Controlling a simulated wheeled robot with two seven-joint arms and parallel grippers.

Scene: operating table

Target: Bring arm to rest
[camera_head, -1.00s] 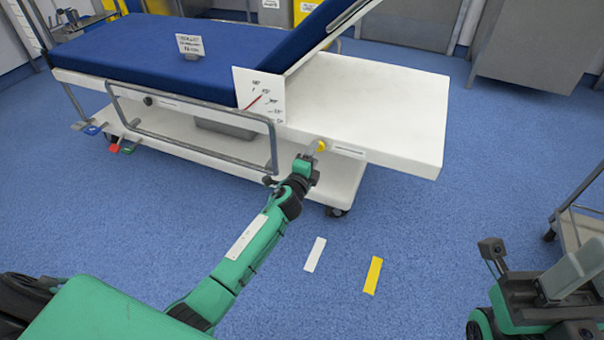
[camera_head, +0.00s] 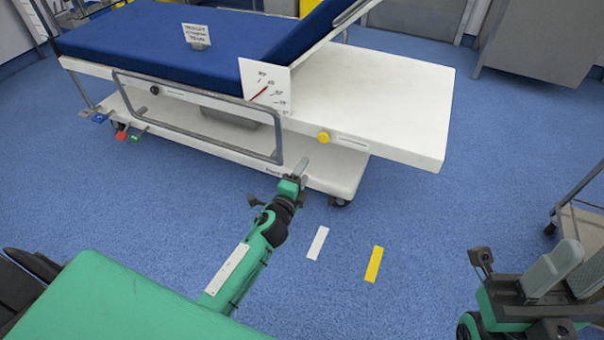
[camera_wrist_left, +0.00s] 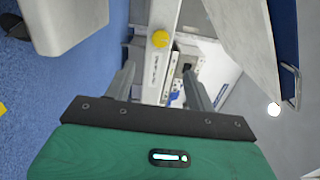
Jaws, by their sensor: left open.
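My left gripper (camera_head: 299,172) is open and empty in the head view, in front of the table's near side and apart from the yellow knob. In the left wrist view its two fingers (camera_wrist_left: 158,88) stand wide apart. The operating table (camera_head: 400,110) has a blue mattress with a raised back section. A yellow knob (camera_head: 323,137) sits on its near edge and also shows ahead of the fingers in the left wrist view (camera_wrist_left: 160,39). My right gripper (camera_head: 551,272) is partly in view at the lower right, and its jaw state is unclear.
An angle dial card (camera_head: 265,82) with a red pointer stands on the table's side above a metal side rail (camera_head: 195,101). A white strip (camera_head: 317,243) and a yellow strip (camera_head: 374,264) lie on the blue floor. A metal cart (camera_head: 580,220) stands at the right edge.

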